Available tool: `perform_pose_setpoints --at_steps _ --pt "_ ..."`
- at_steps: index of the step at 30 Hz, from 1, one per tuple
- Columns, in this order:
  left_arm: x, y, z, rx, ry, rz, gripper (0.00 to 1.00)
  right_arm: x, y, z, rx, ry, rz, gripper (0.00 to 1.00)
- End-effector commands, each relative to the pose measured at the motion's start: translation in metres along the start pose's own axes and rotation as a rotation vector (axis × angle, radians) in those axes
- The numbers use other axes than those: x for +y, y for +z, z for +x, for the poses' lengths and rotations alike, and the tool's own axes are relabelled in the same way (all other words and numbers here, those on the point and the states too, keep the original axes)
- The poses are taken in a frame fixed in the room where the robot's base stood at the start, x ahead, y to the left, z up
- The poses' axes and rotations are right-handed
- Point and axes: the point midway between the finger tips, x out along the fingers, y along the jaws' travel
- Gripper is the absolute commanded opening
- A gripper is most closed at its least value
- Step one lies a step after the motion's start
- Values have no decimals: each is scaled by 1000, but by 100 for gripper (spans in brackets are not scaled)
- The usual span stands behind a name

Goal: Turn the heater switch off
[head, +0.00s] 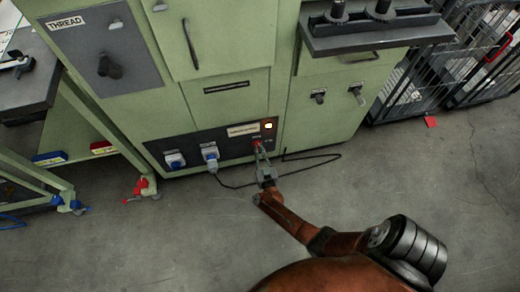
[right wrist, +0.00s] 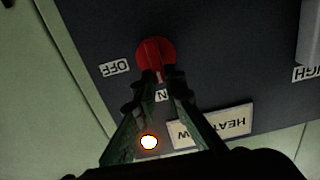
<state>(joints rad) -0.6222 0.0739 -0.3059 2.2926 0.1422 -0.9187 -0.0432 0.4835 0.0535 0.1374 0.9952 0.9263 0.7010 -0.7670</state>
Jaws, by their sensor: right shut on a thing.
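The heater switch is a red rotary knob (right wrist: 153,50) on a dark panel; in the head view it shows small and red (head: 256,143) at the lower right of the panel. My right gripper (right wrist: 157,76) is shut on the knob's handle, with a fingertip on each side. The handle lies toward the partly hidden "ON" label (right wrist: 162,96). The "OFF" label (right wrist: 114,68) is to the left of the knob in the wrist view. A lamp (right wrist: 149,142) glows; it is also lit in the head view (head: 268,125). My left gripper is not in view.
Blue-and-white plugs (head: 210,152) sit in the same panel to the left, and a black cable (head: 240,187) lies on the floor. A green cabinet (head: 225,110) surrounds the panel. Wire cages (head: 420,85) stand at the right.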

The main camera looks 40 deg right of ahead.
Motion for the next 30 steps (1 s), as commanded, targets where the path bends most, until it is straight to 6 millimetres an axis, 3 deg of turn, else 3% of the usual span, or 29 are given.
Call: perform_pose_setpoints --at_steps 11,30 --pt "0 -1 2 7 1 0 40 8 2 -1 0 12 78 0" --pt "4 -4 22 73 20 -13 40 18 8 -2 2 14 635 0"
